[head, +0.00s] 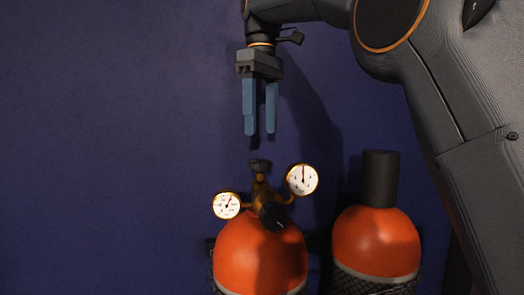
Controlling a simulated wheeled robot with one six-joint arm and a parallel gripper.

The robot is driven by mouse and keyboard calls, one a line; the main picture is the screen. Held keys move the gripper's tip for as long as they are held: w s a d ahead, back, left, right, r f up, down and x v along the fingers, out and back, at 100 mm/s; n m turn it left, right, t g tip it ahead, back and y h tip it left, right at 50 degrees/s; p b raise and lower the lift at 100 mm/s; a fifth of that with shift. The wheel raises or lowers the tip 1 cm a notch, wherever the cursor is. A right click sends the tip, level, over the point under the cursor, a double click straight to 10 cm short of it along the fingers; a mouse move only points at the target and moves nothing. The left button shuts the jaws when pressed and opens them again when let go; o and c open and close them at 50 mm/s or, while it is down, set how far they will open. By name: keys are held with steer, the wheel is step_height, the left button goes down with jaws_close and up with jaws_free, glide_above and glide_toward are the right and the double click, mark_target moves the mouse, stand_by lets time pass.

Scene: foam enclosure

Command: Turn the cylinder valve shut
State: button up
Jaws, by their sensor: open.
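An orange gas cylinder (252,255) stands at the bottom centre of the head view, its lower part cut off by the frame. A brass valve and regulator sit on its top, with a dark handwheel (260,166) uppermost and a black knob (271,215) at the front. A round white gauge (227,205) is on the left and another gauge (302,179) on the right. My gripper (259,133) points straight down with two blue fingers apart. It is open and empty, above the handwheel in the picture with a gap between them.
A second orange cylinder (375,243) with a tall dark cap (380,179) stands close on the right. A plain dark blue wall (110,130) is behind. The space left of the cylinders looks clear. My arm comes down from the upper right.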

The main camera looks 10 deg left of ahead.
mark_target(260, 161)
steer(key=shift+s+a+f+p, duration=0.1)
steer(key=shift+f+p, duration=0.3)
steer(key=shift+f, duration=1.5)
steer(key=shift+s+f+p, duration=0.1)
steer(key=shift+f+p, duration=0.25)
steer(key=shift+f, duration=1.5)
steer(key=c, duration=1.1)
